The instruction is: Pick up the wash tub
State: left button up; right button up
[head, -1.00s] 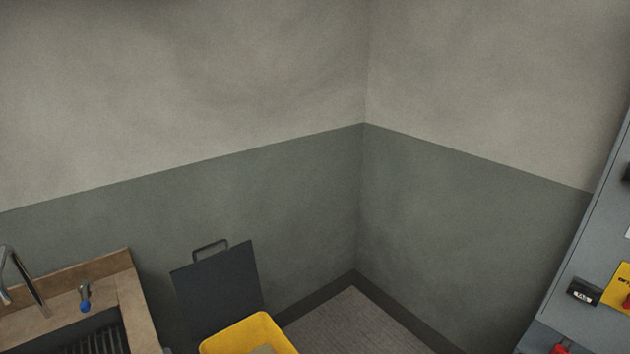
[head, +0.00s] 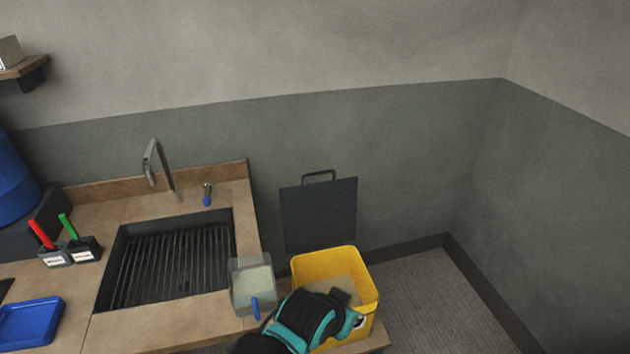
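No label marks a wash tub. A yellow tub (head: 316,268) with an open top stands right of the sink counter, with something greyish inside. A small pale, see-through tub (head: 241,286) with a blue handle (head: 256,307) stands at the counter's right edge. A black and teal gripper (head: 352,308), seemingly my left since its arm comes from the lower left, is in front of the yellow tub and hides part of its front and rim. Its fingers are too unclear to tell open from shut, or whether it touches the tub. My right gripper is not in view.
A dark panel with a handle (head: 318,215) stands upright behind the yellow tub. Left are a sink with a grate (head: 175,262), a tap (head: 160,170), holders with red and green handles (head: 70,250) and a blue tray (head: 30,321). Floor to the right is clear.

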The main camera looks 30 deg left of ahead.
aim_at(252, 286)
jog(key=j+u, duration=0.1)
jog(key=u, duration=0.75)
jog(key=j+u, duration=0.15)
jog(key=u, duration=0.25)
jog(key=i+u, duration=0.1)
jog(key=u, duration=0.3)
